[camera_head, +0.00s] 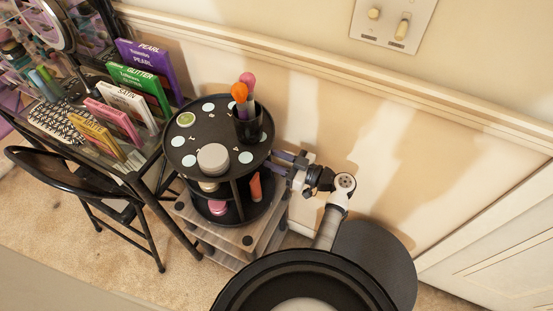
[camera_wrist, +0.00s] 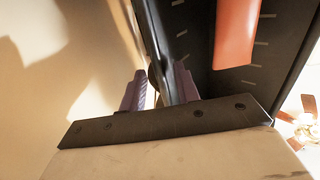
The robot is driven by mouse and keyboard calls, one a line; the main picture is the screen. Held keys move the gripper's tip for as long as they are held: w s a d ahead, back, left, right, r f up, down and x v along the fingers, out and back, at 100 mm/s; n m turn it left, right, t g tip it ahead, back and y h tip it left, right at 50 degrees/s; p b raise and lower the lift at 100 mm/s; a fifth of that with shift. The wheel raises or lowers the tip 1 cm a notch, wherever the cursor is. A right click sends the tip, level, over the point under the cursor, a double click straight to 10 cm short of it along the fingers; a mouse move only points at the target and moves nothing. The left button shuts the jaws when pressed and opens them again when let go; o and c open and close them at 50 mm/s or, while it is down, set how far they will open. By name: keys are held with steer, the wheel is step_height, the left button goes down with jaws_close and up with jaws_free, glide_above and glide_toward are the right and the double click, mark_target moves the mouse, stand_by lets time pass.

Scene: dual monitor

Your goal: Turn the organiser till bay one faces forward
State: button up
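The organiser (camera_head: 178,147) is a round black two-tier carousel, upright on a clear stand. Its top plate has pale round spots. A pinkish-white round jar, a small green-topped pot and a black cup of brushes stand on top. Pink and orange items sit in its lower bays; I cannot read which bay is bay one. My gripper (camera_head: 281,162) is at the organiser's right side, below the top plate. In the wrist view my gripper's purple fingers (camera_wrist: 160,90) are apart, with an upright grey edge of the organiser between them. Contact is unclear.
The clear stand (camera_head: 262,238) is close to the wall. A desk with coloured boxes, including a purple one (camera_head: 146,64), and a black folding chair (camera_head: 75,178) are at left. The wall (camera_head: 400,150) is close behind my gripper. An orange item (camera_wrist: 237,35) hangs near the fingers.

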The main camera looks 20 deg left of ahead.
jaws_close()
steer(key=w+a+b, duration=0.1)
steer(key=b, duration=0.1)
steer(key=w+a+b, duration=0.1)
steer(key=w+b, duration=0.1)
steer(key=b, duration=0.1)
steer(key=shift+w+r+b, duration=0.1)
steer(key=shift+b, duration=0.2)
steer(key=shift+o, duration=0.3)
jaws_free()
steer(key=shift+d, duration=0.15)
